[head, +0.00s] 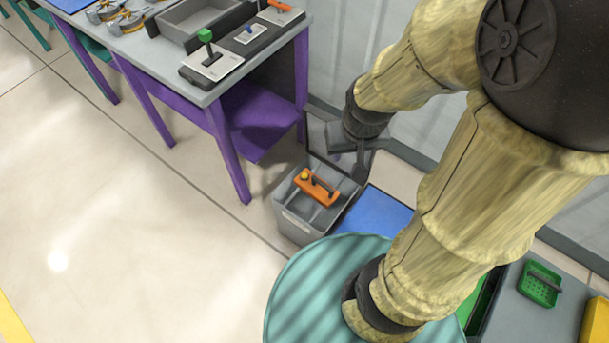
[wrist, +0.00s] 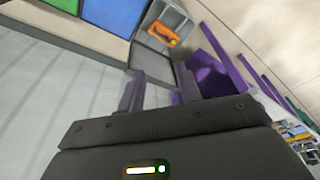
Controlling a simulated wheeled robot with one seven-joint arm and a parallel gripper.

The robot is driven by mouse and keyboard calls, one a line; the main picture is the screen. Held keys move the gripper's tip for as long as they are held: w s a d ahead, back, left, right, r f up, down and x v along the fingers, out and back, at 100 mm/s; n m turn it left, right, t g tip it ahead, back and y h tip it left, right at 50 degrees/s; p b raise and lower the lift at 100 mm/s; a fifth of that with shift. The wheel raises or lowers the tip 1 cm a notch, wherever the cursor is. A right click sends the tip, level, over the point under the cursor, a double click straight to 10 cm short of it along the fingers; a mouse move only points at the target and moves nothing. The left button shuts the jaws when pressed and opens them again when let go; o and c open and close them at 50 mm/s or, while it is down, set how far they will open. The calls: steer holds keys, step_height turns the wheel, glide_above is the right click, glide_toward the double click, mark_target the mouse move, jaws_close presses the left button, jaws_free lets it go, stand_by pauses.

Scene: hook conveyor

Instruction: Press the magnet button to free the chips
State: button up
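The tool (wrist: 160,35) and bin (wrist: 179,18) also show in the wrist view, at the top. My gripper (head: 338,158) is just above and behind the bin in the head view. In the wrist view my gripper (wrist: 160,90) has its two fingers apart with nothing between them. I cannot make out any chips on the tool.
A grey table (head: 150,48) with purple legs stands at upper left. It carries a green-knobbed lever (head: 207,45), a blue switch (head: 248,30) and a grey tray (head: 195,18). A blue panel (head: 378,212) adjoins the bin. A green basket (head: 540,284) is at lower right. Left floor is clear.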

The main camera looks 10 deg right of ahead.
jaws_close()
stand_by(1.5)
